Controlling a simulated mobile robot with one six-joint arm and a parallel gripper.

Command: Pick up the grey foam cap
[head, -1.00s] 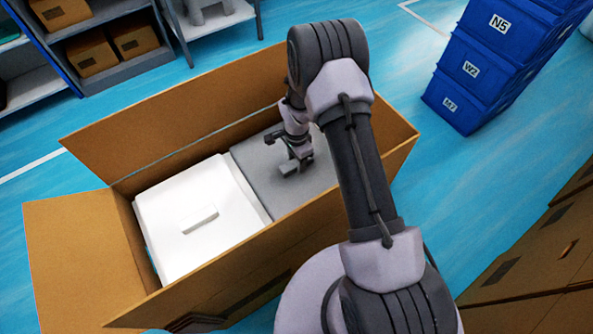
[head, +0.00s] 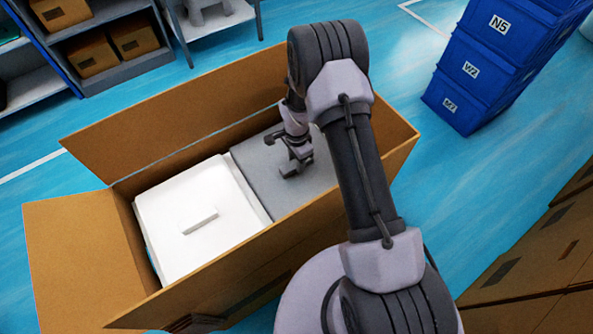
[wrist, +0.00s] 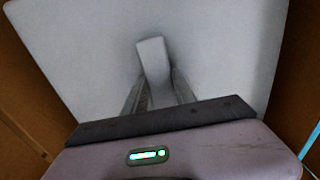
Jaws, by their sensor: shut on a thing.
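The grey foam cap (head: 258,178) is a flat grey block in the right part of the open cardboard box, beside a white block. It also fills most of the wrist view (wrist: 80,45), with a raised grip (wrist: 152,60) in its middle. My gripper (head: 290,170) is down inside the box over the cap. In the wrist view its two fingers (wrist: 155,92) are closed on the sides of the raised grip. My arm hides the right part of the cap in the head view. I cannot tell whether the cap is lifted off what lies under it.
The cardboard box (head: 215,290) has raised walls and flaps close around the cap. The white block (head: 180,245) with a small raised bar lies on the left. Blue bins (head: 480,75) stand at the upper right, shelves (head: 125,65) at the upper left. Brown boxes (head: 540,260) stand at the lower right.

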